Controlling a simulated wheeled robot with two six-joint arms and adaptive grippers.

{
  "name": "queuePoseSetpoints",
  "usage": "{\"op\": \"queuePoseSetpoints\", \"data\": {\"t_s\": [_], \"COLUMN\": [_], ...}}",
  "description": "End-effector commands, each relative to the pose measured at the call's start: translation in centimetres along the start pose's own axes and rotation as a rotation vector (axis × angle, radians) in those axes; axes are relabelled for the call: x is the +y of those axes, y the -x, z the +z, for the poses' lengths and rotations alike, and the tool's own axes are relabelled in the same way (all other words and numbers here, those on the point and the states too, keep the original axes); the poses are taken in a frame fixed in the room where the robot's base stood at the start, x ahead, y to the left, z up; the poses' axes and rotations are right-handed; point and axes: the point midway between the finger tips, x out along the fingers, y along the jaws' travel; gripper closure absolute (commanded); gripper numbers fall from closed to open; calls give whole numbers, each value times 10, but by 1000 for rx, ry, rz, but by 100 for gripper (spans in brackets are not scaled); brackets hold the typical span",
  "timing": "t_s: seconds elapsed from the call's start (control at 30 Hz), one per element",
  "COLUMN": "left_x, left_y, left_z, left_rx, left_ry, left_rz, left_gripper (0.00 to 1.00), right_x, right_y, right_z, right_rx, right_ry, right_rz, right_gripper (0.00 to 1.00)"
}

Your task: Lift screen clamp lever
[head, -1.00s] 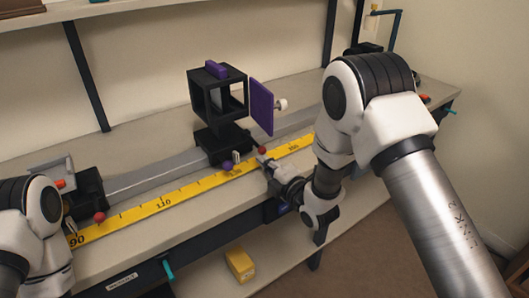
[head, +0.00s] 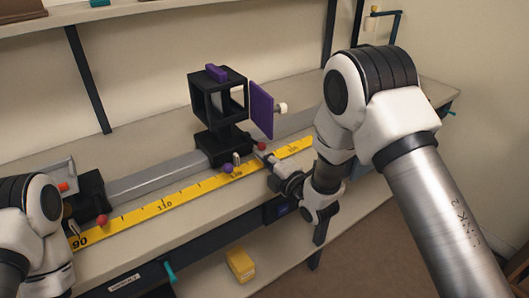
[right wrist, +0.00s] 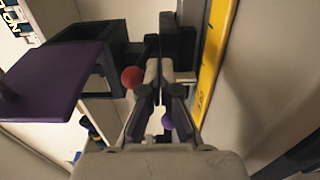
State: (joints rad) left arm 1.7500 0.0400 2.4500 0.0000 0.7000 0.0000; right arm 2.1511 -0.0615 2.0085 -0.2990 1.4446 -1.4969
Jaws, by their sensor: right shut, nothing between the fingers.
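The screen clamp lever has a red ball knob (head: 262,146) at the foot of the black screen carrier (head: 222,142), near the yellow scale. In the right wrist view, the red knob (right wrist: 131,77) is just left of my fingertips. My right gripper (head: 266,160) is shut and empty, its tips close beside and below the knob. Whether they touch it I cannot tell. A purple ball knob (head: 228,168) is on the near side of the carrier and shows partly behind my fingers in the right wrist view (right wrist: 167,122).
A purple plate (head: 261,110) stands upright right of the open black frame (head: 217,98). The grey rail (head: 155,178) and yellow scale (head: 165,203) run along the bench. Another carrier with a red knob (head: 102,220) is near my left arm. A yellow box (head: 240,265) lies below.

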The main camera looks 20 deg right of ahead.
Motion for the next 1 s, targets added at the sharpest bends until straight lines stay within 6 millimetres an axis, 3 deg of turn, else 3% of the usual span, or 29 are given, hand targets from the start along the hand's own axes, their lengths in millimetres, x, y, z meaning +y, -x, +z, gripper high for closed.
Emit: {"op": "queuePoseSetpoints", "data": {"t_s": [0.43, 0.57, 1.0], "left_x": [0, 0, 0], "left_y": [15, 12, -2], "left_z": [0, 0, 0], "left_rx": [0, 0, 0], "left_ry": [0, 0, 0], "left_rz": [0, 0, 0], "left_gripper": [0, 0, 0], "right_x": [25, 22, 13], "right_y": [-3, -1, 50], "right_z": [0, 0, 0], "right_rx": [0, 0, -1], "right_ry": [1, 0, -2], "right_rz": [2, 1, -1], "right_gripper": [100, 100, 100]}}
